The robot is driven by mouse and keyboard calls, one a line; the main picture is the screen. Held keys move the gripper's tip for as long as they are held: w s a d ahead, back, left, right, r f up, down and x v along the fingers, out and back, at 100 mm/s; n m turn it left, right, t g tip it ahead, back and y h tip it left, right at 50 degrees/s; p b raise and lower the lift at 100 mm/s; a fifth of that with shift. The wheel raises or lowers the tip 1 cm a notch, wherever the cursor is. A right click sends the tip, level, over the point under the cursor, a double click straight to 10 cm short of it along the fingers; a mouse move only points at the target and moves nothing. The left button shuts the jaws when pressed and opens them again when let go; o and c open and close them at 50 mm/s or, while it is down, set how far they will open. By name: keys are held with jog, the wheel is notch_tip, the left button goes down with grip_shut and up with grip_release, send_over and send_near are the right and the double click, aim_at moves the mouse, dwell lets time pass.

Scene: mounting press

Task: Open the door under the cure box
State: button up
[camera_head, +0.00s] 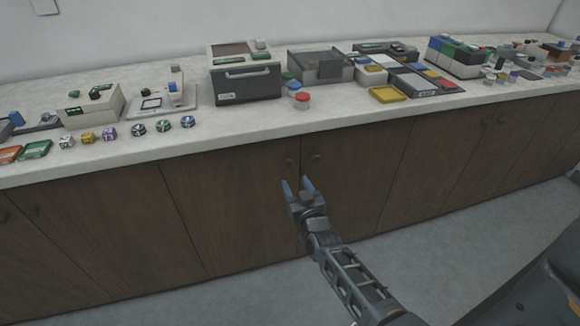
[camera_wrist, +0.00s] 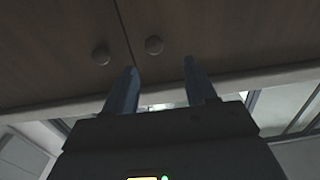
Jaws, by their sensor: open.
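The cure box appears to be the dark-fronted box with a pale handle (camera_head: 246,78) on the counter. Below it is a brown wooden cabinet door (camera_head: 232,205), shut, with a small round knob (camera_head: 290,162) near its upper right corner. The neighbouring door (camera_head: 350,195) is also shut, with its knob (camera_head: 316,157) close to the shared seam. My gripper (camera_head: 297,183) is open and empty, with blue fingers just below the two knobs in the head view. In the wrist view, both knobs (camera_wrist: 101,55) (camera_wrist: 154,44) show beyond the fingers (camera_wrist: 160,68), apart from them.
The pale countertop (camera_head: 205,125) overhangs the cabinet row and carries several devices, jars and trays. More shut doors (camera_head: 110,220) (camera_head: 435,145) continue on both sides. The grey floor (camera_head: 440,255) before the cabinets is clear where visible.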

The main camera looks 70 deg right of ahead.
aim_at(290, 165)
jog(key=shift+s+d+x, duration=0.1)
jog(key=shift+x, duration=1.4)
jog(key=shift+s+d+x, duration=0.1)
jog(key=shift+s+x, duration=0.05)
jog(key=shift+x, duration=1.35)
jog(key=shift+s+d+x, duration=0.1)
jog(key=shift+d+x, duration=0.05)
jog(key=shift+x, duration=1.35)
jog(key=shift+c, duration=0.3)
grip_shut()
